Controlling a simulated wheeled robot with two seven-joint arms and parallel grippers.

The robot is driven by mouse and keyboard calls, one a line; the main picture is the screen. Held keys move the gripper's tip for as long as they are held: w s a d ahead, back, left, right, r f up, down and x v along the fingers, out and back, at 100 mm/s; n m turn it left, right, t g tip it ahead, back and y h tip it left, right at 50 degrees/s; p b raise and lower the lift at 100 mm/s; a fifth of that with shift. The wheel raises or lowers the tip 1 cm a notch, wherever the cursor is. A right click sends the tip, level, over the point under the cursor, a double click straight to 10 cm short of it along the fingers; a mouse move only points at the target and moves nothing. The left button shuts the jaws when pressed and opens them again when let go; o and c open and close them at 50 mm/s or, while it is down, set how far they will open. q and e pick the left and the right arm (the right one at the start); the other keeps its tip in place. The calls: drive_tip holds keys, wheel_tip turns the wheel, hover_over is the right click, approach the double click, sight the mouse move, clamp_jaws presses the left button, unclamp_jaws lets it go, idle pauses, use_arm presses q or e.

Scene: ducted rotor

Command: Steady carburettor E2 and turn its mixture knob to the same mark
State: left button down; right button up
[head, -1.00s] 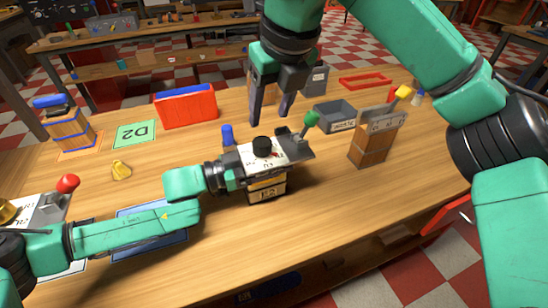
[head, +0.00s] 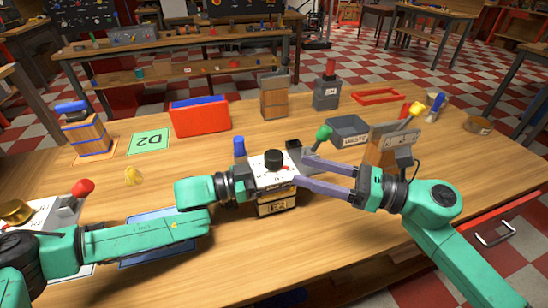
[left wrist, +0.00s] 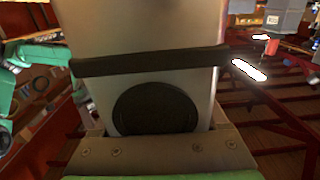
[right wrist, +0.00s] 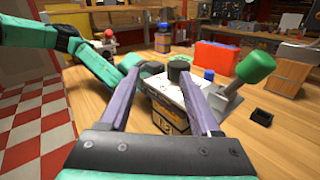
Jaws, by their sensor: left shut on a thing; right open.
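Carburettor E2 stands upright on the table at the middle of the head view, with a white scale plate (head: 262,178) on a block labelled E2 (head: 276,206). Its round black mixture knob (head: 273,161) sits on top and also shows in the right wrist view (right wrist: 178,70). The knob's mark against the scale is too small to read. My left gripper (head: 243,186) is shut on the carburettor's left side. My right gripper (head: 302,172) is open at its right side, its two fingers pointing left toward the knob, apart from it.
A green-knobbed lever (head: 323,133) and a blue-knobbed post (head: 239,147) stand close beside the knob. A grey tray (head: 348,131) and wooden block (head: 380,152) lie behind my right gripper. Another unit with a red-knobbed lever (head: 82,188) is at left.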

sight(282, 162)
drive_tip(key=w+a+t, duration=0.1)
drive_tip(key=w+a, duration=0.1)
drive_tip(key=w+a+f, duration=0.1)
drive_tip(key=w+a, duration=0.1)
drive_tip(key=a, duration=0.1)
drive_tip(key=w+a+f+t+h, duration=0.1)
drive_tip(key=w+a, duration=0.1)
drive_tip(key=shift+w+a+m+t, duration=0.15)
drive_tip(key=shift+a+m+t, duration=0.05)
drive_tip(key=shift+m+t, duration=0.1)
clamp_jaws()
